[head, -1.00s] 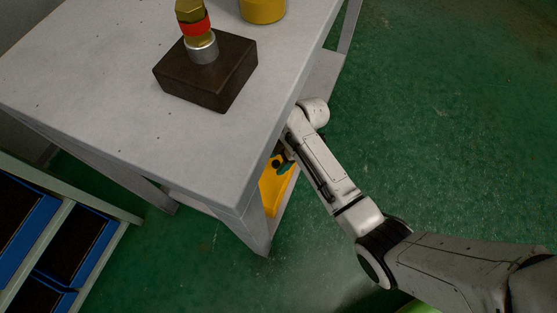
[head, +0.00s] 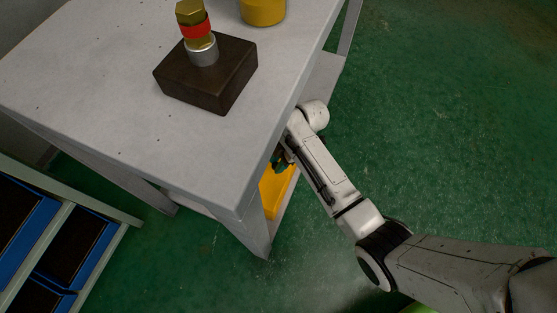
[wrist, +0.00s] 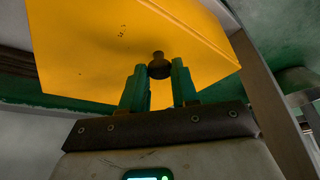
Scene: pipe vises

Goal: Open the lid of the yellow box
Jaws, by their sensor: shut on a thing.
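The yellow box (head: 275,193) is on the lower shelf, under the tabletop, and only part of it shows in the head view. In the wrist view its yellow lid (wrist: 120,45) fills the upper part and looks tilted, with a small dark round knob (wrist: 158,56) near its lower edge. My gripper (wrist: 160,70) has its two green fingers on either side of the knob and is shut on it. In the head view my gripper (head: 280,161) is mostly hidden by the table edge and my arm. The inside of the box is hidden.
The grey tabletop (head: 110,75) overhangs the lower shelf close to my arm. A dark block (head: 205,85) with a brass fitting and a yellow cylinder (head: 263,10) stand on it. A rack with blue bins (head: 75,240) is at the left. Green floor at the right is clear.

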